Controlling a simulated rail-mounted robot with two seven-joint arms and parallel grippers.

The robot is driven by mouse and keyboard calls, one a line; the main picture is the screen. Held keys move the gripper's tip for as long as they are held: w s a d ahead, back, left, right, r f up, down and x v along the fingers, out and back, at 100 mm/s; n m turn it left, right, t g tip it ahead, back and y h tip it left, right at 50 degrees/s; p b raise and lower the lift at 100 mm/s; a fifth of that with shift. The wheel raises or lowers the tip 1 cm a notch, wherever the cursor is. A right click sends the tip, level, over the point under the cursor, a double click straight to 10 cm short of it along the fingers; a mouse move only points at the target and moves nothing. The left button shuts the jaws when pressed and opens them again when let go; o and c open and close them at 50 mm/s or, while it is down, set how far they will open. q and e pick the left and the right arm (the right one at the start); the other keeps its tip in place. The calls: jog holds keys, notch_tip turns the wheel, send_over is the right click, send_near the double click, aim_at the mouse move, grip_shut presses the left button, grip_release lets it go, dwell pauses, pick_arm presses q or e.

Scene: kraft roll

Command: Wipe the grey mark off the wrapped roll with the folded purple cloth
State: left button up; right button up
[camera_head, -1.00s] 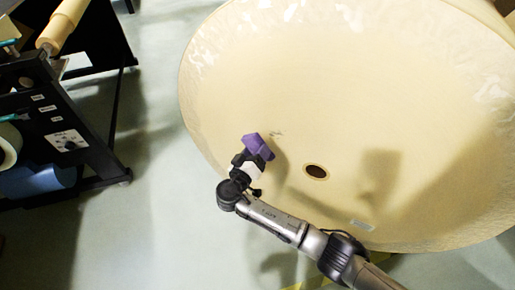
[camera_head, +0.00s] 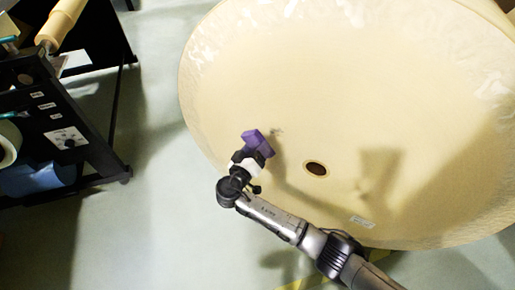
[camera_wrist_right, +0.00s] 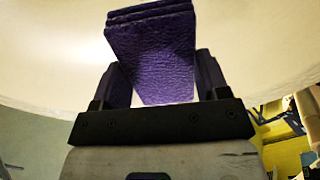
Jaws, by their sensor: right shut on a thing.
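The wrapped roll (camera_head: 330,80) is a large cream disc filling the upper right of the head view, with a dark core hole (camera_head: 316,169). My right gripper (camera_head: 250,153) is in front of its lower left part and shut on the folded purple cloth (camera_head: 257,142). The cloth also shows in the right wrist view (camera_wrist_right: 155,55), held between the two fingers, with the pale roll face behind it. A small faint grey mark (camera_head: 277,131) shows just right of the cloth. I cannot tell whether the cloth touches the roll. My left gripper is not in view.
A black machine frame (camera_head: 75,125) with a yellowish roller (camera_head: 62,22) and a blue roll (camera_head: 38,179) stands at the left. A white label (camera_head: 362,221) is low on the roll. The pale floor (camera_head: 150,225) between is clear.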

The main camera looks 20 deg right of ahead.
aim_at(280, 131)
jog(key=b+x, duration=0.2)
jog(key=x, duration=0.3)
dwell(0.8)
jog(key=shift+w+d, duration=0.35)
jog(key=shift+d, duration=0.05)
dwell(0.3)
jog(key=shift+w+d+b, duration=0.4)
jog(key=shift+b, duration=0.15)
jog(key=shift+s+d+r+p, duration=0.1)
jog(key=shift+s+d+p, duration=0.4)
jog(key=shift+p, duration=0.15)
jog(key=shift+s+d+p, duration=0.6)
jog(key=shift+s+d, duration=0.15)
jog(key=shift+s, duration=0.15)
